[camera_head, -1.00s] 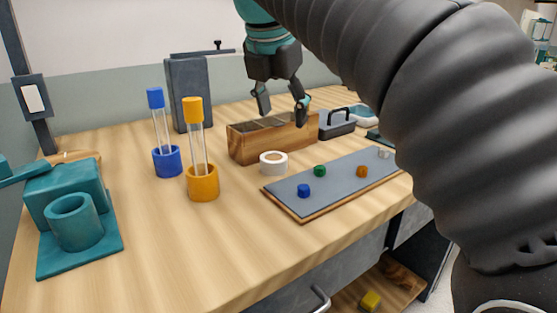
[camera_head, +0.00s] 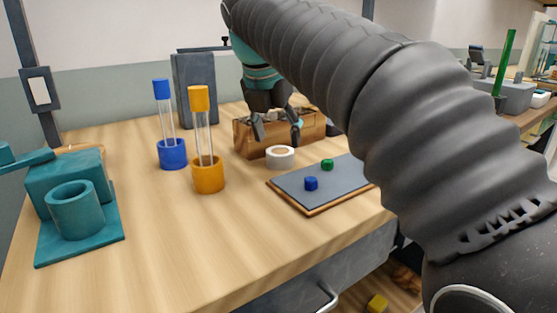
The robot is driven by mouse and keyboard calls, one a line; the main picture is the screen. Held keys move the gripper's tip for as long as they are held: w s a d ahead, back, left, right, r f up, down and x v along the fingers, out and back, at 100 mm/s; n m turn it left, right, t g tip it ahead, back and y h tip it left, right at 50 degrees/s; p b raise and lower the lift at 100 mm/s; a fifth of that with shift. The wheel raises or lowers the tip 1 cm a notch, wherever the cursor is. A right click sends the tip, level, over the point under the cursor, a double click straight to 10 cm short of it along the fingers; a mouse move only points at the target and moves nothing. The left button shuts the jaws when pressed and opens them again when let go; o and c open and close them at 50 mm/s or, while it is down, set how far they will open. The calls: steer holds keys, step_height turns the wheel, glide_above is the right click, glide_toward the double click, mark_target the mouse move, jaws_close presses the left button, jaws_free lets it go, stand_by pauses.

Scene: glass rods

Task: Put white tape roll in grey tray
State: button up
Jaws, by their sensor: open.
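The white tape roll (camera_head: 281,157) lies flat on the wooden table, between the orange rod holder and the grey board.
A wooden box (camera_head: 245,140) stands behind the roll. A grey board (camera_head: 300,196) with a blue peg (camera_head: 311,184) and a green peg (camera_head: 327,165) lies at right. Orange (camera_head: 208,175) and blue (camera_head: 171,154) holders with tall glass rods stand left.

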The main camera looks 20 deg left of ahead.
mark_target(279, 151)
steer(key=b+x, duration=0.1)
steer(key=x, duration=0.4)
steer(key=shift+s+a, duration=0.1)
steer(key=shift+s, duration=0.1)
steer(key=c, duration=0.8)
steer(key=shift+r, duration=0.1)
steer(key=shift+r, duration=0.5)
step_height(279, 151, up, 4)
steer(key=shift+w+f+p, duration=0.1)
steer(key=shift+f+p, duration=0.1)
steer(key=shift+p, duration=0.6)
steer(key=w+d+r+p, duration=0.1)
steer(key=w+d+r, duration=0.1)
steer(key=d, duration=0.3)
steer(key=w+d+r+p, duration=0.1)
steer(key=w+d+r, duration=0.1)
steer(key=d+r, duration=0.2)
steer(key=shift+d, duration=0.95)
